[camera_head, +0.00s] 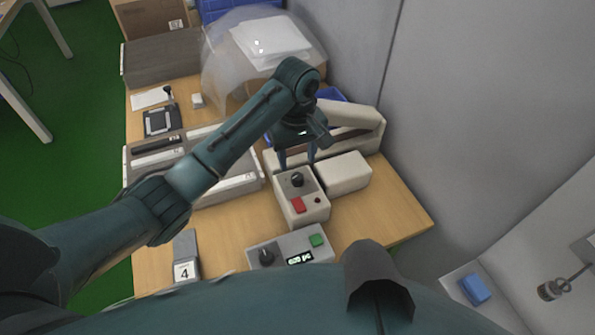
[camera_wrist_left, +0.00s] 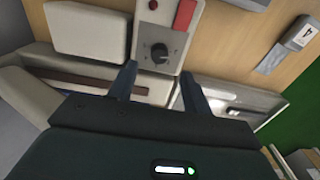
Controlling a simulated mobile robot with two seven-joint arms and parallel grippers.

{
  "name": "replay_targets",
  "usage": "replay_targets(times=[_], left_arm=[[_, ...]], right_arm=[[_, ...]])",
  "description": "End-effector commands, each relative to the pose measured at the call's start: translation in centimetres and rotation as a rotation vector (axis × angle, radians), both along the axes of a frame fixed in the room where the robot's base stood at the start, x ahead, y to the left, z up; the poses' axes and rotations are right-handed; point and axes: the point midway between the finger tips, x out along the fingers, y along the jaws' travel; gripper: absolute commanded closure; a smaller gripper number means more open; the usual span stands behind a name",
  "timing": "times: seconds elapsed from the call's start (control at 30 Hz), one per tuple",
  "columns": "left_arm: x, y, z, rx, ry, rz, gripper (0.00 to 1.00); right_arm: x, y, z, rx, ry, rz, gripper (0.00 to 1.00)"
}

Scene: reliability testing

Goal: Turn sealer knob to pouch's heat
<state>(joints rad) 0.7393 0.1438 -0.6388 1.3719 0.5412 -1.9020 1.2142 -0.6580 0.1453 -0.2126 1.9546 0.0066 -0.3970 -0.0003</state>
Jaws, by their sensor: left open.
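A beige control box (camera_head: 302,210) carries a black knob (camera_head: 297,180), a red switch (camera_head: 298,204) and a small red lamp. It stands in front of a long beige sealer-like machine (camera_head: 368,117). My left gripper (camera_head: 297,160) is above the far end of this box, close to the knob. In the left wrist view the knob (camera_wrist_left: 159,52) lies just beyond the gap between the open fingers (camera_wrist_left: 157,78), which hold nothing. The knob's pointer is too small to read. I cannot make out a pouch for certain. My right gripper is not in view.
A grey box (camera_head: 290,248) with another black knob (camera_head: 266,256), a display and a green button stands nearer. A holder with a card "4" (camera_head: 184,271) stands left. A beige block (camera_head: 345,172) sits right of the control box. A grey wall (camera_head: 470,120) bounds the right.

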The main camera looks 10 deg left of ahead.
Motion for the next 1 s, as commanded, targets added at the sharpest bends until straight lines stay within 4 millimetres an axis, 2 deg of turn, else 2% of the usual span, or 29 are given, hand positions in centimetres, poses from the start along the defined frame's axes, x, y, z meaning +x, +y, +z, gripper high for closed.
replay_targets(times=[0.03,0.2,0.4,0.77,1.0], left_arm=[[-0.1,0.1,-1.2,0.003,0.004,0.001,0.50],[-0.1,0.1,-4.2,0.003,0.003,0.001,0.50],[0.0,0.0,-6.1,0.001,0.001,-0.001,0.50],[0.0,0.0,-6.5,0.001,-0.001,-0.001,0.51],[0.0,0.0,-6.5,0.000,-0.001,-0.001,0.71]], right_arm=[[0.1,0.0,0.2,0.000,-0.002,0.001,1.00],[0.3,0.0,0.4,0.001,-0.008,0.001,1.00],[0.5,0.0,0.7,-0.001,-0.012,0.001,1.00],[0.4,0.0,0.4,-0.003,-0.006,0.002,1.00],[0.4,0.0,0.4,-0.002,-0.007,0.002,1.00]])
